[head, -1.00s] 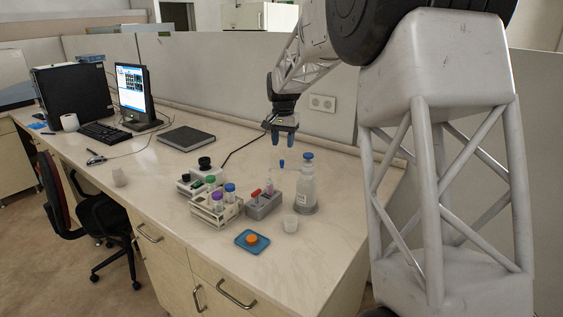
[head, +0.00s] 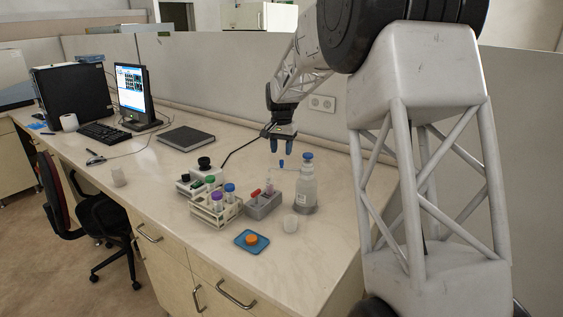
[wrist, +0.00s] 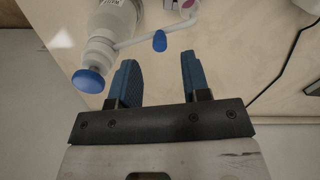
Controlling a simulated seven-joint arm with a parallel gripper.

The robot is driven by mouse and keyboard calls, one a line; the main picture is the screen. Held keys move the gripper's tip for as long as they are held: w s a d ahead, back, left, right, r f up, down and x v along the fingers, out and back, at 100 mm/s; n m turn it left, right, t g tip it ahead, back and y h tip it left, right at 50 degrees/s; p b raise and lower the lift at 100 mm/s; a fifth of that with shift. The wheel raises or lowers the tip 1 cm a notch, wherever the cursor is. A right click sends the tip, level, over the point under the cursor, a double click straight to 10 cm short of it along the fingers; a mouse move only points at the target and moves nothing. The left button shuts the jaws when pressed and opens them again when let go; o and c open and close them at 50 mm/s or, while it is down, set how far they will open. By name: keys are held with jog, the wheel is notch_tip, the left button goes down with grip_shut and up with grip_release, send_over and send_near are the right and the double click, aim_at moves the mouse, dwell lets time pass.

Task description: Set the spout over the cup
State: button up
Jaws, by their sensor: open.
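A dispenser bottle (head: 307,190) with a blue cap (head: 308,156) stands upright on the bench. Its thin spout arm (wrist: 142,38) reaches out sideways from the neck, with a small blue piece (head: 282,163) on it; this piece also shows in the wrist view (wrist: 159,41). My gripper (head: 281,150) points down above the blue piece, open and empty. In the wrist view, the blue piece lies just beyond the gap between my fingertips (wrist: 158,62).
A grey block with red-capped tubes (head: 263,204) and a rack of capped tubes (head: 215,209) stand left of the bottle. A blue tray with an orange item (head: 240,246) lies in front. A partition wall (head: 235,83) runs behind the bench.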

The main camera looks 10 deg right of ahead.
jog(key=shift+f, duration=2.6)
grip_shut()
